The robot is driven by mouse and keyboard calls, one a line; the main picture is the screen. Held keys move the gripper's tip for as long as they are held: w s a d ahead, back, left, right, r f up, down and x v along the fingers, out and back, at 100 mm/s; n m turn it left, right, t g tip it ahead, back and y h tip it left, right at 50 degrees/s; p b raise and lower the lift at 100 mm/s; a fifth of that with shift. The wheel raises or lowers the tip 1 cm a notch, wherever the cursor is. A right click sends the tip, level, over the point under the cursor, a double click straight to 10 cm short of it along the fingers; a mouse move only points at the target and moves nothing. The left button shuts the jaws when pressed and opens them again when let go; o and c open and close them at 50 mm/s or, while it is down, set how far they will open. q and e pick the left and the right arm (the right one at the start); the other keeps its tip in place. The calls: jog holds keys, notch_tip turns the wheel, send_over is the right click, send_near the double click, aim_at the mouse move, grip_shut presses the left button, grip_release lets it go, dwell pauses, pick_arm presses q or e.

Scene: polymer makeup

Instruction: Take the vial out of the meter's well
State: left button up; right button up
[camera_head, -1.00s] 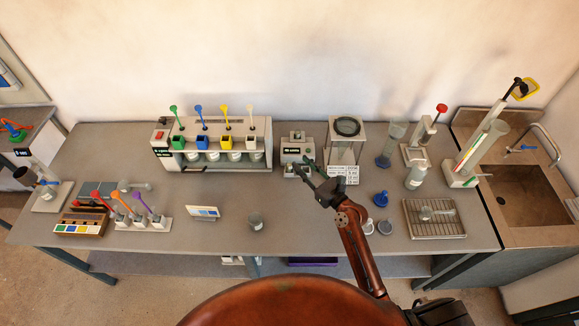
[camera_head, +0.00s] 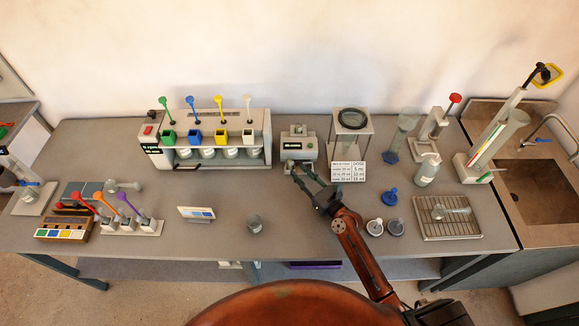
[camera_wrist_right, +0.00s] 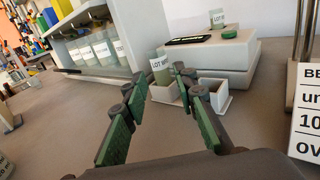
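The meter (camera_head: 298,147) is a pale box with a dark display at the back middle of the bench; it also shows in the right wrist view (camera_wrist_right: 215,56). A labelled vial (camera_wrist_right: 217,19) stands upright on its top, beside a round green part. Another labelled vial (camera_wrist_right: 160,66) stands in one of two small white holders (camera_wrist_right: 213,93) at the meter's front. My right gripper (camera_head: 300,172) is in front of the meter. In the right wrist view (camera_wrist_right: 162,80) its green-padded fingers are apart and empty, with the holder vial beyond their gap. My left gripper is out of view.
A dispenser rack (camera_head: 262,128) with colored levers stands left of the meter. The bench's middle front is mostly clear.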

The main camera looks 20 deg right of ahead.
aim_at(292, 165)
jog(key=x, duration=0.6)
jog(key=shift+w, duration=0.15)
grip_shut()
